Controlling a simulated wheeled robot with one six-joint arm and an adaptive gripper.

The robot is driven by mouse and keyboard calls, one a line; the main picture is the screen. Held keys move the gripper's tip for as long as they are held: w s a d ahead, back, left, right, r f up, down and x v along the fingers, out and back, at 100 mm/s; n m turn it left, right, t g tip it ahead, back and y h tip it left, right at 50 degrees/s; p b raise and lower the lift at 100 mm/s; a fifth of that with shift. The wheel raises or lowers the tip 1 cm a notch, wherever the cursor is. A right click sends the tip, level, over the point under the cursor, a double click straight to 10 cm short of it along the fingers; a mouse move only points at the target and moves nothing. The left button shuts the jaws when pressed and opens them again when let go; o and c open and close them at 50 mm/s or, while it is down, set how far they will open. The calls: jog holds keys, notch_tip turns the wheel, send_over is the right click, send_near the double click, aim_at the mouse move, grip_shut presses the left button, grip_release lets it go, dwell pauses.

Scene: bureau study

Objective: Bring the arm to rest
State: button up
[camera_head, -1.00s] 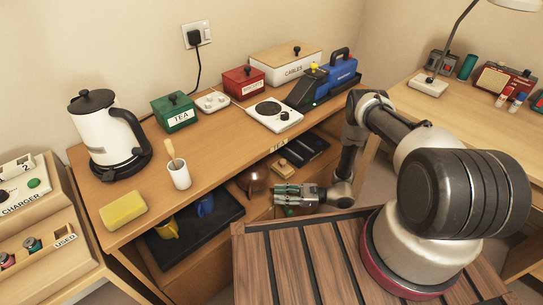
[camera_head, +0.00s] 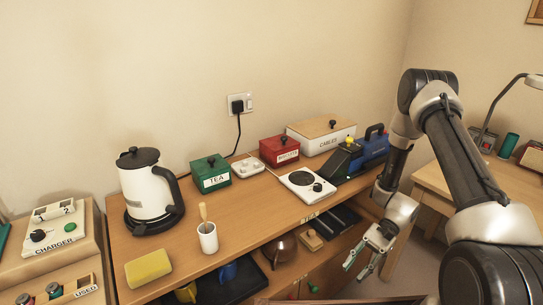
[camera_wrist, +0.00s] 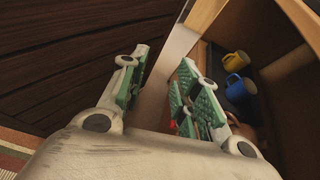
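My gripper (camera_head: 361,264) hangs from my arm at the right of the head view, in front of the wooden bureau (camera_head: 262,216) and lower than its top. Its fingers point down and stand apart. In the wrist view my gripper (camera_wrist: 164,68) shows its green-padded fingers with a clear gap and nothing between them. My arm is folded upward, with its elbow high against the wall.
The bureau top bears a kettle (camera_head: 147,190), a green tea box (camera_head: 211,175), a white cup (camera_head: 207,238) and a yellow sponge (camera_head: 148,268). A blue mug (camera_wrist: 238,88) and a yellow mug (camera_wrist: 236,61) sit in its lower shelf. A desk (camera_head: 450,178) stands right.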

jog(key=d+r+n+t+h, duration=0.1)
jog(key=d+r+n+h, duration=0.15)
jog(key=r, duration=0.55)
jog(key=d+r+n+h, duration=0.2)
jog(key=d+r+h, duration=0.15)
jog(key=r, duration=0.35)
jog(key=s+d+r+n+t+h, duration=0.1)
jog(key=s+d+r+t, duration=0.1)
jog(key=r, duration=0.6)
jog(key=s+d+r+n+t+h, duration=0.1)
jog(key=s+r+t, duration=0.3)
jog(key=r, duration=0.5)
jog(key=s+d+r+n+t+h, duration=0.2)
jog(key=r+t, duration=0.3)
jog(key=r, duration=0.4)
jog(key=shift+s+d+n, duration=0.4)
jog(key=shift+s+n, duration=0.05)
jog(key=shift+s, duration=0.1)
jog(key=shift+r, duration=0.1)
